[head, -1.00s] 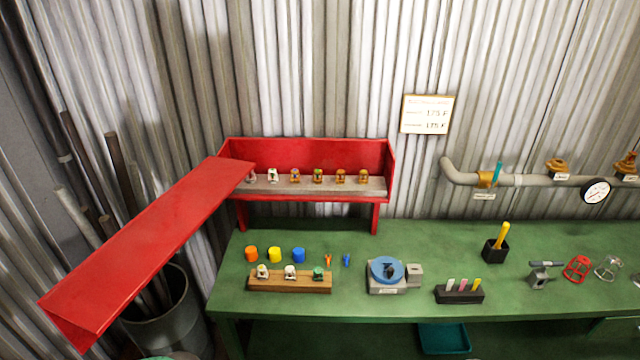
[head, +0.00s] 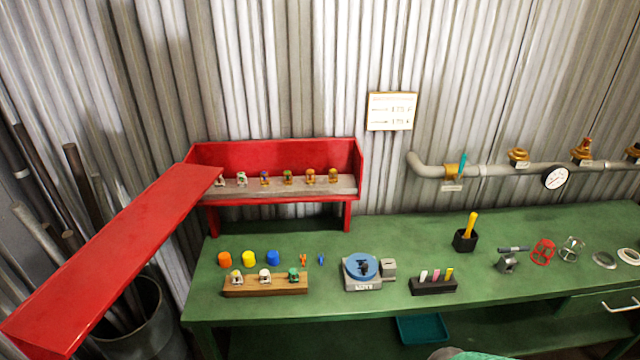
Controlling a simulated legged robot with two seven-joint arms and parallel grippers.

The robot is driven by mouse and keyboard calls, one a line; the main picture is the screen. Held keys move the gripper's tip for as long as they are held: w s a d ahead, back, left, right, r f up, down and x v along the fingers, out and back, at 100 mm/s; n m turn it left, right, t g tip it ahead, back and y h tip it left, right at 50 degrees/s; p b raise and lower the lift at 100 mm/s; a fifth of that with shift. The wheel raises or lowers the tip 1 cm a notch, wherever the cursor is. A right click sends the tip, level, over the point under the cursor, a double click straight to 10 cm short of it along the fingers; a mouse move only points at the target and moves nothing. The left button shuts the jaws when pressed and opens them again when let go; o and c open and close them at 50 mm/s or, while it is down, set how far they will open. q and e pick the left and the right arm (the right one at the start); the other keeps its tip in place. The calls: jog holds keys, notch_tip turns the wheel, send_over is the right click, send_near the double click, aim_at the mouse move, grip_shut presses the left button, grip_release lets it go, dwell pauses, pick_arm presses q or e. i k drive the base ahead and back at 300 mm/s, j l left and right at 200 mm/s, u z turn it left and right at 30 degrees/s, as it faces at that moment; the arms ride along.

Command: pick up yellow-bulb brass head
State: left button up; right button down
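Several small sprinkler heads stand in a row on the shelf of the open red cabinet (head: 205,154) at the back left. The ones at its left look silver or white. The ones to the right are brass, including a brass head (head: 310,176) and another brass head (head: 333,175) at the right end. Both look orange-gold; their bulbs are too small to tell which is yellow. Neither of my grippers shows in the head view.
The red lid (head: 110,250) hangs open to the left. On the green bench (head: 400,230) stand a wooden block (head: 250,290) with three heads, coloured cups, a blue-topped device (head: 361,268) and a black holder (head: 432,287). A pipe (head: 430,170) runs along the wall at right.

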aim_at(332, 180)
jog(key=i+l+u, duration=0.15)
jog(key=u, duration=0.2)
jog(key=i+l+u, duration=0.15)
jog(key=u, duration=0.2)
jog(key=i+l+u, duration=0.15)
jog(key=l+u, duration=0.2)
jog(key=j, duration=0.1)
